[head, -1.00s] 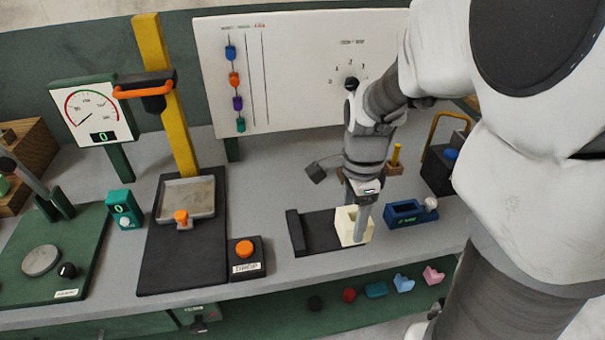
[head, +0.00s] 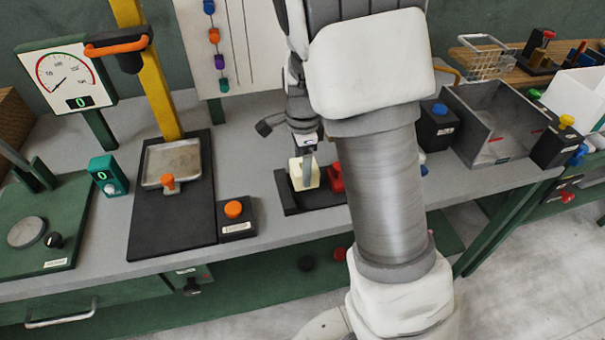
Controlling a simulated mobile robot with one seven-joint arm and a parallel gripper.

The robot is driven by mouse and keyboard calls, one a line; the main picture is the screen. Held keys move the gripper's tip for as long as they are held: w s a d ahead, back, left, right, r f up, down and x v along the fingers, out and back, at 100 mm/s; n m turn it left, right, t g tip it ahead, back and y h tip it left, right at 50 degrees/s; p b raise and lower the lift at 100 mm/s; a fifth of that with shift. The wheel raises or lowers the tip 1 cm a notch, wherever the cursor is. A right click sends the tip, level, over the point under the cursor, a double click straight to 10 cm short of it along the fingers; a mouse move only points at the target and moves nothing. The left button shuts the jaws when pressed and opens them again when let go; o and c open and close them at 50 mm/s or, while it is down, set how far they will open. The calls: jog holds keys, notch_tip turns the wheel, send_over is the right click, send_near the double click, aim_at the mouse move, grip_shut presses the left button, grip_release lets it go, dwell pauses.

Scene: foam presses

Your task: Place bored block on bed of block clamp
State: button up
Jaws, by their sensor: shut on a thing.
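The bored block (head: 312,176) is cream-coloured and sits between the fingers of my gripper (head: 308,160), which is shut on it. The block is over the black bed of the block clamp (head: 318,199), towards its left part. I cannot tell whether its underside touches the bed. The clamp's upright end plate (head: 281,188) stands left of the block. A red part (head: 336,177) stands just right of the block, partly hidden by my arm. My arm also hides the right end of the clamp.
An orange-button box (head: 235,217) and a black press with a yellow column (head: 150,80) stand to the left. A black box with a blue button (head: 436,125) and a grey open bin (head: 497,122) are to the right. The bench's front edge runs close below the clamp.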

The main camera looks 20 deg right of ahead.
jog(key=shift+f, duration=1.5)
jog(key=shift+f, duration=0.1)
jog(key=o, duration=1.5)
jog(key=shift+c, duration=0.2)
notch_tip(320, 180, up, 11)
jog(key=p, duration=0.2)
jog(key=s+r+n+t, duration=0.2)
jog(key=s+r+n, duration=0.4)
jog(key=s+n, duration=0.3)
jog(key=s+r+n+t, duration=0.3)
jog(key=s+r+n, duration=0.4)
jog(key=s+n, duration=0.2)
jog(key=shift+s+t, duration=0.3)
jog(key=shift+s, duration=0.95)
